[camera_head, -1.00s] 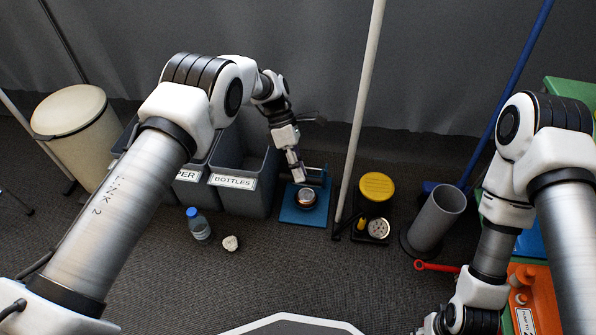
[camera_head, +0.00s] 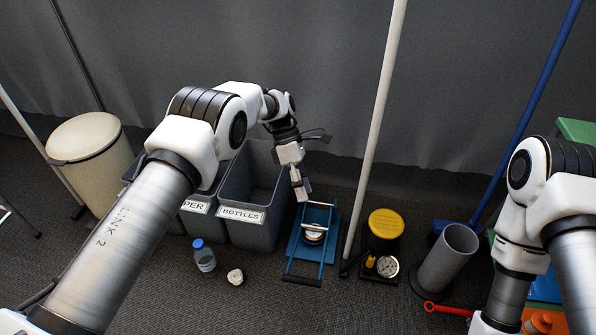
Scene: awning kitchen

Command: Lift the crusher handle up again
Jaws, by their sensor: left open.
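The blue crusher (camera_head: 329,252) stands on the floor right of the bottles bin. A short round metal can (camera_head: 314,233) sits on its base. The crusher handle, a blue frame with a dark crossbar grip (camera_head: 301,281), lies low and reaches forward past the base's front edge. My left gripper (camera_head: 304,194) is open, above the back of the crusher and apart from the handle's grip. Its fingers are small in view, and contact with the crusher's back frame cannot be told. My right arm comes in at the right; its gripper is out of view below.
The grey bottles bin (camera_head: 270,228) stands close to the crusher's left. A white pole (camera_head: 377,115) rises just right of it. A yellow-topped device (camera_head: 386,224) and grey tube (camera_head: 448,256) stand further right.

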